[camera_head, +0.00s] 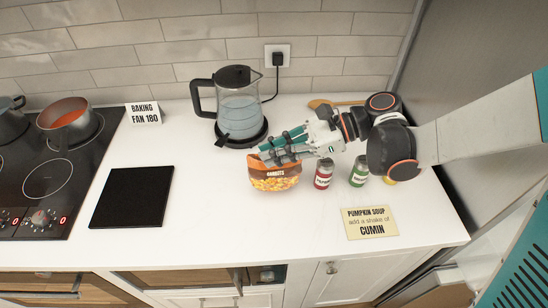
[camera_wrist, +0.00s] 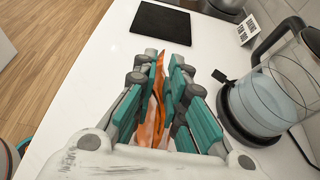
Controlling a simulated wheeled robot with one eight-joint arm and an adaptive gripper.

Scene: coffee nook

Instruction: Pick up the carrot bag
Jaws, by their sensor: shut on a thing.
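The carrot bag (camera_head: 274,181) is an orange and dark brown pouch with small white lettering, at the middle of the white counter in the head view. My gripper (camera_head: 268,154) reaches in from the right and is shut on the bag's top edge. In the wrist view the bag (camera_wrist: 155,110) shows as a thin orange strip between the teal finger pads of my gripper (camera_wrist: 164,60). The bag hangs upright under the fingers. I cannot tell whether its bottom touches the counter.
A glass kettle (camera_head: 240,112) stands close behind the bag. A red-labelled jar (camera_head: 324,175) and a green-labelled jar (camera_head: 359,172) stand to its right. A cumin card (camera_head: 369,223) lies in front. A black board (camera_head: 132,197) and a stove (camera_head: 45,178) are at left.

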